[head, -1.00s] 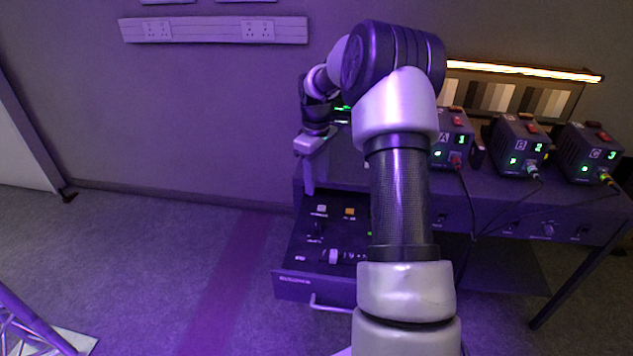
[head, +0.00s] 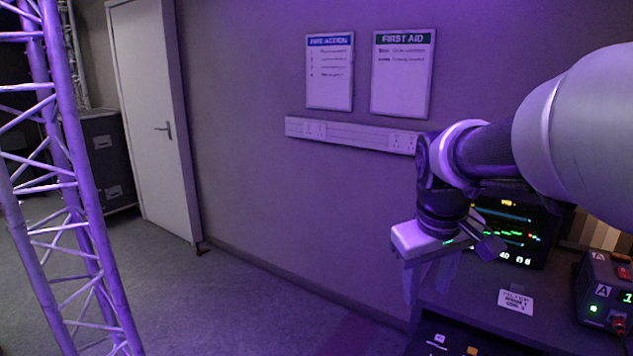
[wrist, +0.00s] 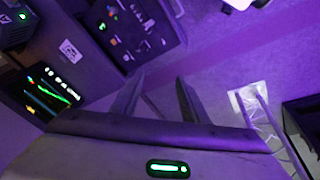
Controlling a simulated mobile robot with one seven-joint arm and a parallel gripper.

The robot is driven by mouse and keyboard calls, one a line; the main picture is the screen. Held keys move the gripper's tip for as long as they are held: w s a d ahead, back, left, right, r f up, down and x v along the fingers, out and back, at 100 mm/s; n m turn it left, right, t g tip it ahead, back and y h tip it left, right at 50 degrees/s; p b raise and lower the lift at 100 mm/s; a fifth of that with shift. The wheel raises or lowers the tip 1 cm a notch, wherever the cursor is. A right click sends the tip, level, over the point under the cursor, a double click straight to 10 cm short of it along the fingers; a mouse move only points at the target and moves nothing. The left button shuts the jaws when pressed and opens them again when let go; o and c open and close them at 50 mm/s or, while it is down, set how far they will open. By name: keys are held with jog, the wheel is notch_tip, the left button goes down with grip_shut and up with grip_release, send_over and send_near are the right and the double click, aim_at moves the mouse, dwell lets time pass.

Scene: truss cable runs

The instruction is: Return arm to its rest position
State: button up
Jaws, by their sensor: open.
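My gripper (head: 428,278) hangs at the right of the head view, fingers pointing down, beside the left end of the bench. In the wrist view its two fingers (wrist: 157,98) stand apart with nothing between them, so it is open and empty. My arm reaches in from the right edge of the head view and bends down at the wrist. The wrist view shows the open drawer (wrist: 130,30) with its small controls beyond the fingers, and floor behind the fingertips.
A monitor (head: 512,232), a label card (head: 516,302) and power box A (head: 604,290) are on the bench (head: 470,305). A truss tower (head: 75,190) stands at left. A door (head: 150,110), wall trunking (head: 350,135) and two signs are behind. Floor between truss and bench is clear.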

jog(key=s+a+m+t+y, duration=0.1)
jog(key=s+a+m+t, duration=0.3)
jog(key=s, duration=1.1)
notch_tip(320, 180, up, 12)
jog(key=n+g+p, duration=0.1)
jog(key=p, duration=1.1)
jog(key=shift+a+r, duration=0.25)
jog(key=shift+a, duration=0.15)
jog(key=shift+s, duration=0.1)
